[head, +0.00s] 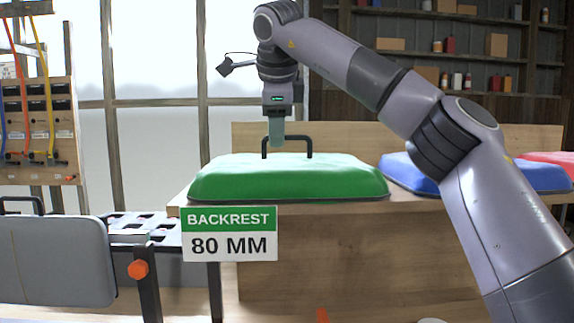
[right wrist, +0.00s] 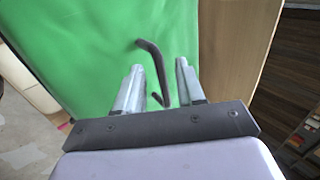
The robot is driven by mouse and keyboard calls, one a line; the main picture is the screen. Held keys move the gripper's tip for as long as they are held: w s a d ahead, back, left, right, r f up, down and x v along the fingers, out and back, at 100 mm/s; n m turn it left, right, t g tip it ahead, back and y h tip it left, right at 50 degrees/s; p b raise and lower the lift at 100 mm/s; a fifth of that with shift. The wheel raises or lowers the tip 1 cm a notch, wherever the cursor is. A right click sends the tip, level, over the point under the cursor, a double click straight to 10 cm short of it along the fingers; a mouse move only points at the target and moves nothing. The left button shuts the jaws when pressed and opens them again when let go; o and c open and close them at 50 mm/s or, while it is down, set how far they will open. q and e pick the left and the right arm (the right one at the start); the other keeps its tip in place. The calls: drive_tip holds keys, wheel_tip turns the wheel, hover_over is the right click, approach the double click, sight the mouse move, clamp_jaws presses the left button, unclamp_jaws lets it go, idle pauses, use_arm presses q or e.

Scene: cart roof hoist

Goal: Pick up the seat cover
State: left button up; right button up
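A green padded cover (head: 290,178) with a black bar handle (head: 296,139) on top lies on a wooden bench, above a sign (head: 230,233) reading "BACKREST 80 MM". No sign reading "seat" shows. My right gripper (head: 276,140) points down over the left part of the handle. In the right wrist view, the two fingers of my right gripper (right wrist: 158,70) are apart, with the black handle (right wrist: 152,60) running between them over the green cover (right wrist: 90,50). The fingers do not look closed on it. My left gripper is not in view.
A blue cover (head: 405,168) and a red cover (head: 550,158) lie farther right on the bench (head: 350,245). A grey panel (head: 55,258) and a black frame with an orange knob (head: 138,269) stand at front left. A tool rack (head: 40,125) is at back left.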

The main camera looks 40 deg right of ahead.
drive_tip(key=x, duration=0.2)
drive_tip(key=shift+w+d+f, duration=0.1)
drive_tip(key=shift+w+f, duration=0.05)
drive_tip(key=shift+f, duration=0.1)
clamp_jaws()
drive_tip(key=shift+r, duration=0.1)
